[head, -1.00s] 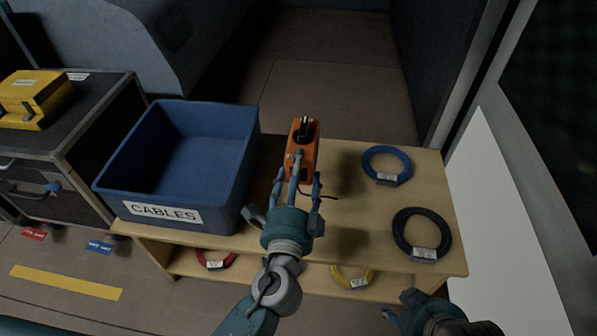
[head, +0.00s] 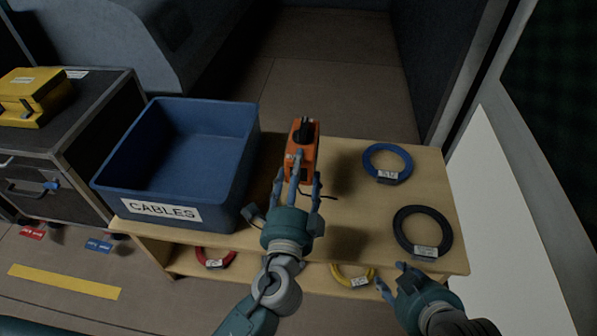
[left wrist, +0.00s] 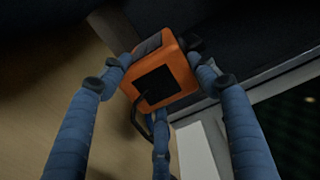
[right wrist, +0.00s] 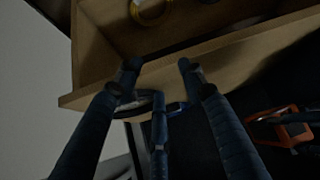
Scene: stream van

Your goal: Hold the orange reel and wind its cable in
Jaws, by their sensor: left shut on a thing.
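The orange reel (head: 304,150) is held above the wooden shelf's top, right of the blue bin. My left gripper (head: 301,184) is shut on it, with fingers on its sides. The left wrist view shows the reel (left wrist: 158,73) between the fingers, with a dark square on its face. A thin black cable (head: 322,196) sticks out from the reel's near end; its full length is hidden. My right gripper (head: 395,277) is open and empty by the shelf's front edge, at the lower right, apart from the reel.
The blue CABLES bin (head: 244,190) stands left of the reel. A blue cable coil (head: 372,154) and a black coil (head: 401,240) lie on the shelf top at right. Red (head: 203,259) and yellow (head: 342,277) coils lie on the lower shelf. A yellow case (head: 30,92) sits far left.

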